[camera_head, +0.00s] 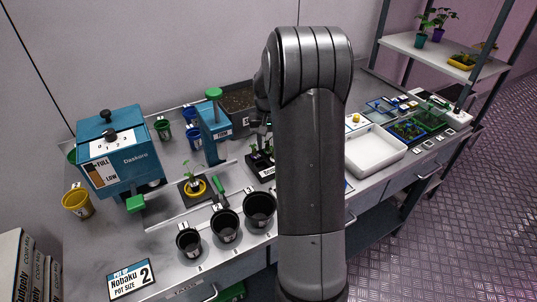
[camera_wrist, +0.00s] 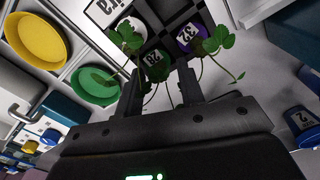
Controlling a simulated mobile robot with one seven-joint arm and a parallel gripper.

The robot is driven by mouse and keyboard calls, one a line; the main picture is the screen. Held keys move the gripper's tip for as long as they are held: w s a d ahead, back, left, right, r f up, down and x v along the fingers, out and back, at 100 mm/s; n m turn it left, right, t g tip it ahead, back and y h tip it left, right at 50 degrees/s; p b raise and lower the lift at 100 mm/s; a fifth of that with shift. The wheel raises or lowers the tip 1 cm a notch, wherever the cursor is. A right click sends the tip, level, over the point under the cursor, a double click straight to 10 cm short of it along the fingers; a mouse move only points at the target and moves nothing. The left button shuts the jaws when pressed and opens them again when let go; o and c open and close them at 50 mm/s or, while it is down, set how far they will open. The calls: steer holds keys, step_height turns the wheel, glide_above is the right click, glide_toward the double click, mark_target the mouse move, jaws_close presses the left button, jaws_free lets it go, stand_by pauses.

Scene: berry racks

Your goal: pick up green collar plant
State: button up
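In the wrist view a green collar (camera_wrist: 157,66) with a white number tag sits in a black checkered tray (camera_wrist: 175,18), and thin stems and leaves rise around it. A purple collar (camera_wrist: 191,36) with a leafy plant is to its right, and a white collar (camera_wrist: 131,27) is to its upper left. My gripper (camera_wrist: 159,88) is open; its two fingers stand apart just below the green collar in the picture, with stems near and between them. Contact cannot be told. In the head view my gripper (camera_head: 263,132) is over the black seedling tray (camera_head: 262,168), partly hidden by my arm.
A yellow-rimmed pot with a plant (camera_head: 195,188) stands left of the tray. Several black pots line the front edge. A blue dispenser (camera_head: 112,160) and a blue press (camera_head: 212,130) stand left. A white bin (camera_head: 375,155) lies right.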

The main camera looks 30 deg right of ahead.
jaws_close()
stand_by(0.5)
steer(key=shift+r, duration=0.5)
steer(key=r, duration=0.3)
steer(key=shift+s+d+r, duration=0.25)
steer(key=shift+r, duration=0.05)
steer(key=s+d+r, duration=0.6)
steer(key=s, duration=0.2)
step_height(320, 180, up, 2)
steer(key=n, duration=0.3)
glide_above(270, 150)
steer(key=s+a, duration=0.4)
steer(key=a, duration=0.2)
steer(key=shift+d+f, duration=0.2)
steer(key=shift+f, duration=5.9)
